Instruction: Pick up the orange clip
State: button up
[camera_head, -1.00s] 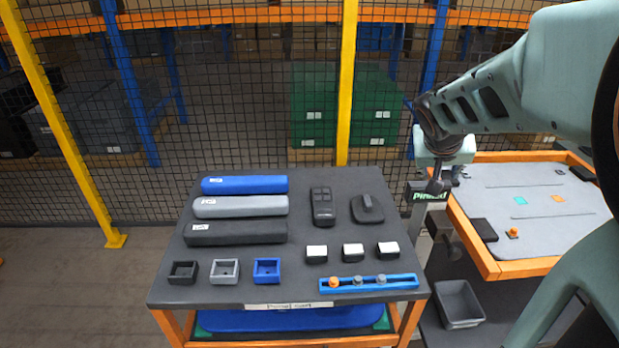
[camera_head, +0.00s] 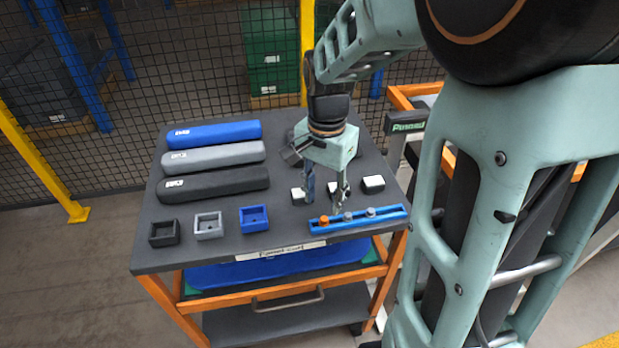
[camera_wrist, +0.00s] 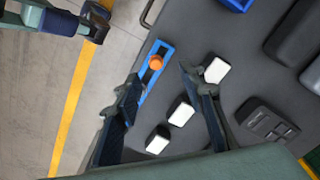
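The orange clip (camera_head: 324,221) is a small round-topped piece at the left end of a blue rail (camera_head: 390,216) near the cart's front edge. Two grey clips (camera_head: 371,211) sit farther right on the same rail. My gripper (camera_head: 324,205) points down over the cart, close behind the rail. In the wrist view, my gripper (camera_wrist: 160,74) is open with its fingers spread and nothing between them. The orange clip (camera_wrist: 156,62) shows just beyond the fingertips, on the blue rail (camera_wrist: 164,47). The left finger covers part of the rail there, and the grey clips cannot be seen.
White-topped blocks (camera_head: 373,184) stand close behind the rail, around the fingers. Three open bins, black, grey and blue (camera_head: 254,219), line the front left. Long blue, grey and black cases (camera_head: 213,183) lie behind them. A mesh fence (camera_head: 200,70) stands behind the cart.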

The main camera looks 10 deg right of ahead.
aim_at(324, 218)
jog(key=f, duration=0.5)
jog(key=shift+s+d+f, duration=0.1)
jog(key=shift+s+f, duration=0.05)
jog(key=shift+s, duration=0.1)
jog(key=c, duration=0.9)
